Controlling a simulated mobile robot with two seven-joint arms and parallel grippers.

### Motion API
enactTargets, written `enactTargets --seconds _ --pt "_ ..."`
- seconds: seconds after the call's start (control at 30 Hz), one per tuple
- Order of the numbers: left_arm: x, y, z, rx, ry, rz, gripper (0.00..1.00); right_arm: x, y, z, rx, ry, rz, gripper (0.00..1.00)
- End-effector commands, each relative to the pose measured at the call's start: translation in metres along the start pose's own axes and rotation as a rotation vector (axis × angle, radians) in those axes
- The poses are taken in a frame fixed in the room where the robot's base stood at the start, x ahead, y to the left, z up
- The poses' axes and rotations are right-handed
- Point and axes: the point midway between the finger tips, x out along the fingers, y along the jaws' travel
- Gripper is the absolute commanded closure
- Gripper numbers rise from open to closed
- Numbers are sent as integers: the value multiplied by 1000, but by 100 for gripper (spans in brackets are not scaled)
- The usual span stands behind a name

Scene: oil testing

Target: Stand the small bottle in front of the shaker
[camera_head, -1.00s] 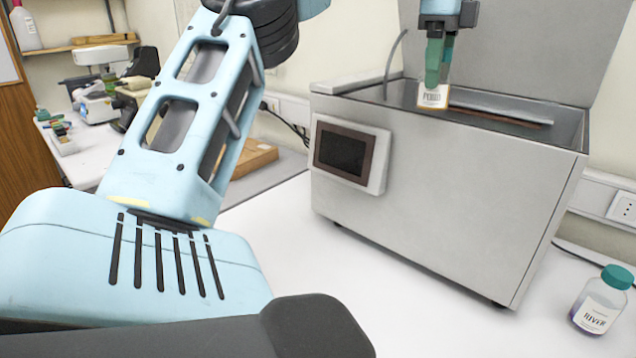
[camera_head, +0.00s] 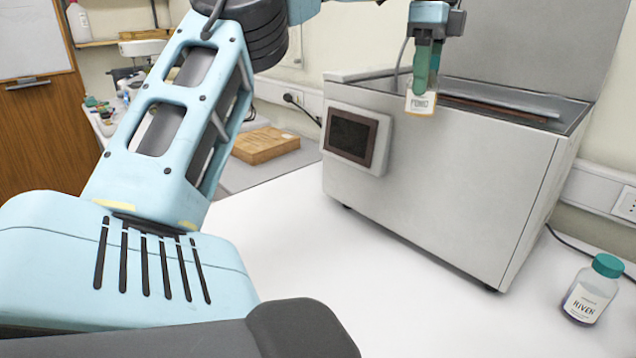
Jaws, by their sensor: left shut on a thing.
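My left gripper (camera_head: 427,62) points down at the upper right, its green fingers shut on a small bottle (camera_head: 421,103) with a white label that seems to read "POMO". The fingers hide the bottle's upper part. The bottle is held upright at the height of the shaker's rim, over or just before its front edge. The shaker (camera_head: 455,178) is a large grey metal box with an open top and a dark screen on its left front. My right gripper is not in view.
A bottle (camera_head: 592,290) with a green cap and a "RIVEN" label stands on the white table (camera_head: 330,270) to the right of the shaker. The table before the shaker is clear. A wooden block (camera_head: 265,145) lies behind my left arm. A socket (camera_head: 625,203) is on the right wall.

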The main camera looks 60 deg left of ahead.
Motion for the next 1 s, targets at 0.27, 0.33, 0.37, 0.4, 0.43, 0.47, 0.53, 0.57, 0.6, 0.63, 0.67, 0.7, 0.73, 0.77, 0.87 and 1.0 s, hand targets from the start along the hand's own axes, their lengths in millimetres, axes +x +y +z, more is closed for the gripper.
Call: enactTargets --seconds 0.27,0.33,0.37,0.4,0.43,0.47,0.53,0.57,0.6,0.63,0.67,0.7,0.73,0.77,0.87,1.0 --pt "0 0 11 -2 2 0 79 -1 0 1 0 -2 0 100" --pt "1 2 29 -4 5 -1 79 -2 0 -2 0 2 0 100" --pt "1 3 39 -3 6 -1 79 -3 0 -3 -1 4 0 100" --pt "3 5 55 -1 8 -1 79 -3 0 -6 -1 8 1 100" --pt "5 7 68 0 9 -1 79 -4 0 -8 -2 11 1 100" --pt "8 10 83 5 10 -2 79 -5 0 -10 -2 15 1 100" --pt "18 18 118 20 13 -3 79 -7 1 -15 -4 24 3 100" --pt "24 22 133 31 14 -3 79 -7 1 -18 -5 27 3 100" --pt "33 27 150 47 15 -4 79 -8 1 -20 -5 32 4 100" --pt "40 32 161 61 15 -4 79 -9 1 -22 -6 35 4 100" --pt "47 36 171 75 14 -4 79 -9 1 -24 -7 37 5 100" --pt "56 41 182 94 14 -5 79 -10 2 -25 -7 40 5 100" --pt "63 45 190 110 15 -6 79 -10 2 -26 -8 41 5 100" --pt "70 48 196 125 14 -6 79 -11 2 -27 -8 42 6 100" --pt "92 60 212 177 12 -7 79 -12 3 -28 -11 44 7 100" --pt "115 72 223 239 9 -8 79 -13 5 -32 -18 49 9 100"
